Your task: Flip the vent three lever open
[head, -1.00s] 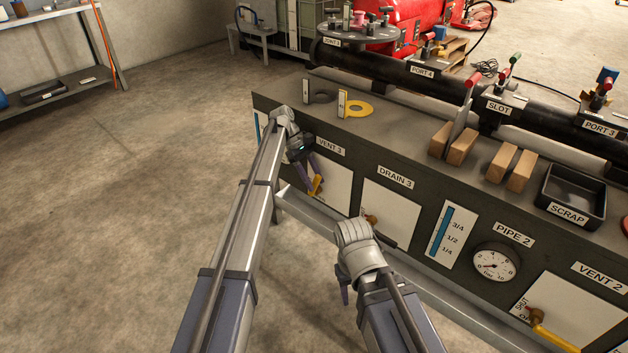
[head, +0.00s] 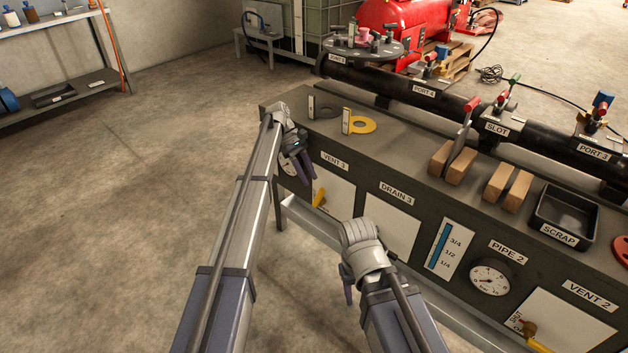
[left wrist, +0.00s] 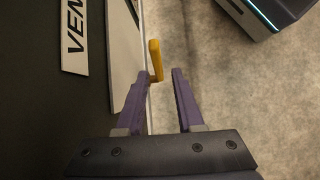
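The vent three lever (head: 319,198) is a short yellow handle on a white plate (head: 337,194) under the VENT 3 label (head: 333,161). My left gripper (head: 306,180) is just above and left of it in the head view, fingers pointing down. In the left wrist view the left gripper (left wrist: 161,72) is open and empty. The yellow lever (left wrist: 155,58) shows at the fingertips there, closer to the left finger; I cannot tell whether they touch. My right gripper (head: 348,292) is low in front of the bench, mostly hidden behind its own wrist.
A gauge (head: 288,166) is partly behind my left gripper. The DRAIN 3 plate (head: 390,226) is right of VENT 3, partly covered by my right arm. A metal rail (head: 312,222) runs along the bench's lower front. Open floor (head: 150,200) lies to the left.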

